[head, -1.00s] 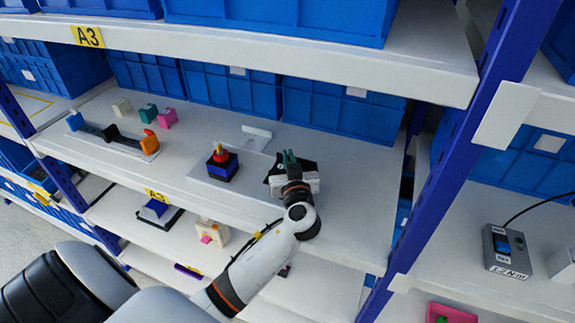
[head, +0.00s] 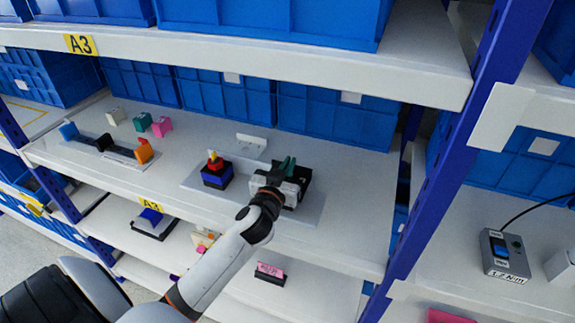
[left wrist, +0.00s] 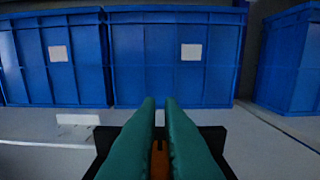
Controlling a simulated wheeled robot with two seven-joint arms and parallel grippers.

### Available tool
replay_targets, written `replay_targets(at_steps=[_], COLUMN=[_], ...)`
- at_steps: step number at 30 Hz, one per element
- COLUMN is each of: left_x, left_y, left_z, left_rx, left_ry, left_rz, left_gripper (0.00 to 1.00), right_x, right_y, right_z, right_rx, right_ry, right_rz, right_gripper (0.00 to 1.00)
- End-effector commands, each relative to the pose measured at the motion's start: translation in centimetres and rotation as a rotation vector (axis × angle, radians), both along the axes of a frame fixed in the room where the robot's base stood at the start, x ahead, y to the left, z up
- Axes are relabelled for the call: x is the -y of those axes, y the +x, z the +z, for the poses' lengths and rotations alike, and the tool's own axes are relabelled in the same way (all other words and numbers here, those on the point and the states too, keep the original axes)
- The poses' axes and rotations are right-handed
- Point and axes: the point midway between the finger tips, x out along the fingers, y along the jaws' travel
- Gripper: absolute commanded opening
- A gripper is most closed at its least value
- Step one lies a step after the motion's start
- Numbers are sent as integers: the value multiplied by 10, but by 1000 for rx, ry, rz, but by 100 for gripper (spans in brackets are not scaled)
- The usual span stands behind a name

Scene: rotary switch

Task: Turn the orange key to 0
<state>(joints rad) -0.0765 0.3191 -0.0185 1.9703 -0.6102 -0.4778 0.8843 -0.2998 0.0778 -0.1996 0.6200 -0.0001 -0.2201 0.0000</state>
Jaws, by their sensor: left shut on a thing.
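My left gripper (head: 286,168) is at a black switch box (head: 304,178) on the middle shelf, right of centre in the head view. In the left wrist view, the two green fingers (left wrist: 160,125) lie close together over this dark box (left wrist: 214,136). An orange piece, seemingly the orange key (left wrist: 159,160), shows in the narrow gap between them. The fingers are shut on it. Most of the key is hidden by the fingers, and no 0 mark can be read. My right gripper is in neither current view.
A blue and black box with a red and yellow knob (head: 216,170) stands just left of my gripper. Further left are an orange block (head: 143,151) and several small coloured blocks. Blue bins (head: 335,116) line the back. A blue upright post (head: 455,150) stands right.

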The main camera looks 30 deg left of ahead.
Motion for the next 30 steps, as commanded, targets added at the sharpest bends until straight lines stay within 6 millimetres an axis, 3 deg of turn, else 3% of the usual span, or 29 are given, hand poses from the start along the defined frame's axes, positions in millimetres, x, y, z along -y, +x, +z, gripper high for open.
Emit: replay_targets(at_steps=[9, 14, 23, 30], left_x=[0, 0, 0, 7], left_y=[0, 0, -1, -31], left_z=[-1, -1, -1, -5], left_rx=[-2, -2, -1, -1], left_ry=[0, 0, 0, -2], left_rz=[-1, 0, 0, 0], left_gripper=[0, 28, 28, 28], right_x=[0, 0, 1, 2], right_y=[0, 0, 0, 0], right_z=[0, 0, -1, -14], right_rx=[0, 0, 0, 0], right_ry=[0, 0, -1, -3], right_rz=[0, 0, 1, 2], right_gripper=[36, 36, 36, 36])
